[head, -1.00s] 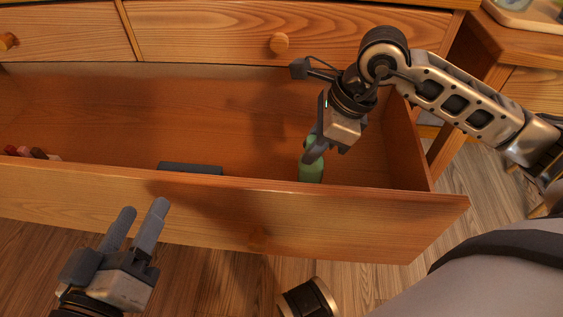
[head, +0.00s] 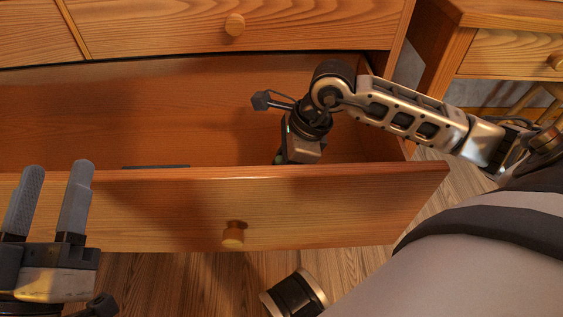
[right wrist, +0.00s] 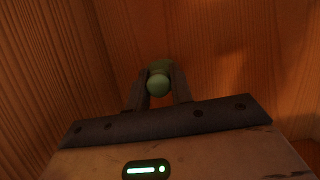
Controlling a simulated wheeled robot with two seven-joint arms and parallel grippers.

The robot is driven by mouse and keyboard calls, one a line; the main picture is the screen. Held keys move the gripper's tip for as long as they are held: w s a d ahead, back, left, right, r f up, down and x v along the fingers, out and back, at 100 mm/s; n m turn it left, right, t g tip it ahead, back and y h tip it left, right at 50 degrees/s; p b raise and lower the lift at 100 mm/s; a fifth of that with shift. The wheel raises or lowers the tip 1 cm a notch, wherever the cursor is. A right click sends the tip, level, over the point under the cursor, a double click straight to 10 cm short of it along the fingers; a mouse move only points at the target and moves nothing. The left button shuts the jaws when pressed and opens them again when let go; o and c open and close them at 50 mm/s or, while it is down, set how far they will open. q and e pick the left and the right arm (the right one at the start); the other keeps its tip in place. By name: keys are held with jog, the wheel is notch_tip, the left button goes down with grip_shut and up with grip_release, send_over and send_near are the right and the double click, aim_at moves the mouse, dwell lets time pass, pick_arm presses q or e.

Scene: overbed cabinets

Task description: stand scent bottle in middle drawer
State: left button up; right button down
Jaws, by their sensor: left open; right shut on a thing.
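The green scent bottle (right wrist: 159,83) is between the fingers of my right gripper (right wrist: 158,98) in the right wrist view, with wooden drawer surfaces around it. In the head view my right gripper (head: 290,158) reaches down inside the open drawer (head: 330,205), near its front panel. The panel hides its fingertips and nearly all of the bottle, so I cannot tell whether the bottle touches the drawer floor. My left gripper (head: 52,205) is open and empty, in front of the drawer at the left.
A dark flat object (head: 156,167) shows just behind the drawer's front panel. A closed drawer with a round knob (head: 235,25) is above. A wooden side table (head: 510,50) stands at the right. The drawer's left and middle floor looks largely clear.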

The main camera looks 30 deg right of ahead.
jog(key=c, duration=1.2)
grip_release()
jog(key=shift+c, duration=0.2)
pick_arm(q)
jog(key=shift+r, duration=0.15)
pick_arm(e)
jog(key=shift+r, duration=0.15)
pick_arm(q)
notch_tip(320, 180, down, 6)
jog(key=s+n+g+y+p, duration=0.2)
jog(key=n+g+p, duration=0.1)
jog(key=g+p, duration=0.1)
jog(key=shift+s+d+n, duration=0.2)
jog(key=shift+d+n, duration=0.1)
jog(key=shift+d, duration=0.1)
pick_arm(e)
jog(key=v, duration=1.2)
